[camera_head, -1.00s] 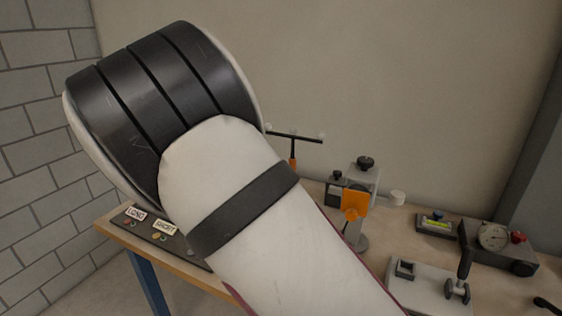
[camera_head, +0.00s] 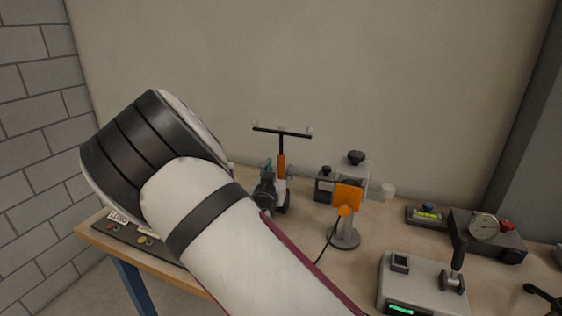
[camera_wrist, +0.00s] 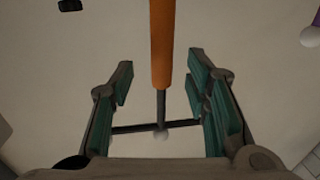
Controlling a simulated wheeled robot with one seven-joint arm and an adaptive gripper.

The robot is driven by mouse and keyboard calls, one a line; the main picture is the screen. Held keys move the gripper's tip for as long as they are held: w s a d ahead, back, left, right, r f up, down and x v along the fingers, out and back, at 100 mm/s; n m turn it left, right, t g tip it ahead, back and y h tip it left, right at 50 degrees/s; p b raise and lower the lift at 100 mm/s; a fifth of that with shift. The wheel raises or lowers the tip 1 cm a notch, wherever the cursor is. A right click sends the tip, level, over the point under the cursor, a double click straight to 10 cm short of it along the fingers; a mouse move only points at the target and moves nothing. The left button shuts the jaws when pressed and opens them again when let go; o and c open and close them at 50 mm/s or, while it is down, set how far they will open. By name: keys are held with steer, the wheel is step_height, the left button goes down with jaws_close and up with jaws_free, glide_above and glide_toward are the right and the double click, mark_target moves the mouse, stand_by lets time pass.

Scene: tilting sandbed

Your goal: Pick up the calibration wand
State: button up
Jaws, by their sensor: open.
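The calibration wand (camera_head: 282,164) stands upright at the back of the bench, with an orange handle and a black crossbar with small pale balls on top. Its lower end is hidden by my gripper (camera_head: 268,182), which is right at the handle. In the wrist view, my open gripper (camera_wrist: 160,78) has its teal-padded fingers on either side of the wand (camera_wrist: 162,45). The orange handle, dark stem and crossbar show between them, with a gap on both sides. I cannot tell how deep the handle sits between the fingers.
A grey stand with an orange plate (camera_head: 347,196) is just right of the wand. Farther right are a grey device with a lever (camera_head: 422,285) and a dial gauge block (camera_head: 484,227). A dark mat with labels (camera_head: 119,233) lies at the bench's left end. The wall is behind.

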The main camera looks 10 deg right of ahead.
mark_target(280, 129)
steer(key=x, duration=0.4)
steer(key=shift+w, duration=0.25)
jaws_close()
steer(key=shift+r, duration=0.1)
step_height(280, 129, up, 11)
steer(key=shift+r+p, duration=0.2)
steer(key=shift+p, duration=0.55)
steer(key=shift+r+p, duration=2.25)
steer(key=shift+r, duration=1.55)
